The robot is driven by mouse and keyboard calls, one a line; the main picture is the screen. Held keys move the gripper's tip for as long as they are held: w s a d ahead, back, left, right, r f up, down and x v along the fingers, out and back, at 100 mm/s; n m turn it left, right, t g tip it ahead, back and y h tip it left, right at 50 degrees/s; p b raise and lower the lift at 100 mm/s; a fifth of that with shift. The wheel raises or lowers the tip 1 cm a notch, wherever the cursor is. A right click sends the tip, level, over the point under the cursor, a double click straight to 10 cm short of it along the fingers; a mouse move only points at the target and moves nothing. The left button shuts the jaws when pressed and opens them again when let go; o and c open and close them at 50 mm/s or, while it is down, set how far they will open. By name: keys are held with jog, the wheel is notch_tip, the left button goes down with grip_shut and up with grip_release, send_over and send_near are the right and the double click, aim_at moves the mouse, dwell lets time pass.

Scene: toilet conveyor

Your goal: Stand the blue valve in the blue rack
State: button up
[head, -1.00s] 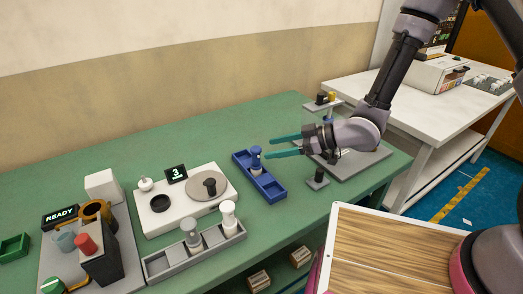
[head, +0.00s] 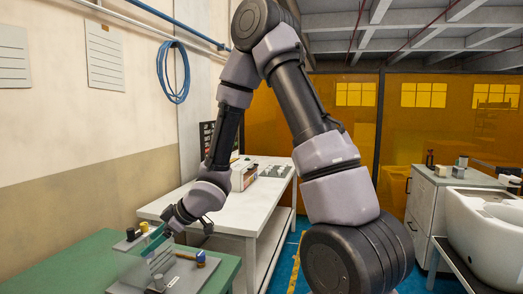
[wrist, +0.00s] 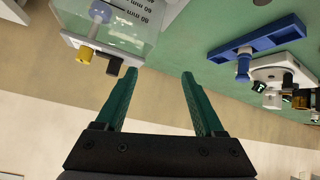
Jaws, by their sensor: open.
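The blue rack (wrist: 280,38) is at the upper right of the wrist view, a long tray with compartments. The blue valve (wrist: 243,65) appears upright at the rack, towards one end; I cannot tell exactly how it is seated. My gripper (wrist: 160,76) is open, its two green fingers apart with nothing between them, clear of the rack and the valve. In the head view my gripper (head: 150,241) is at the lower left, by the grey fixture at the bench's end. The rack and the valve are out of the head view.
A clear panel with millimetre marks (wrist: 135,22) and a yellow knob (wrist: 84,54) stand close to my left finger in the wrist view. A blue-topped part (head: 200,258) is on the fixture. A white table (head: 250,205) stands beyond the green bench (head: 75,262).

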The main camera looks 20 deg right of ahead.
jog(key=w+d+r+m+t+h, duration=0.3)
jog(key=d+r+m+h, duration=0.55)
jog(key=d+r, duration=1.05)
jog(key=s+d+r+m, duration=0.2)
jog(key=s+m, duration=0.1)
jog(key=s, duration=0.3)
jog(key=s+d+r+m+y, duration=0.1)
jog(key=s+d+r+m, duration=0.1)
jog(key=s, duration=0.5)
jog(key=s+d+r+m+y, duration=0.1)
jog(key=s+d+r+m, duration=0.2)
jog(key=s+r+m, duration=0.1)
jog(key=shift+s+r+m, duration=0.25)
jog(key=shift+s+m, duration=0.6)
jog(key=shift+s, duration=0.35)
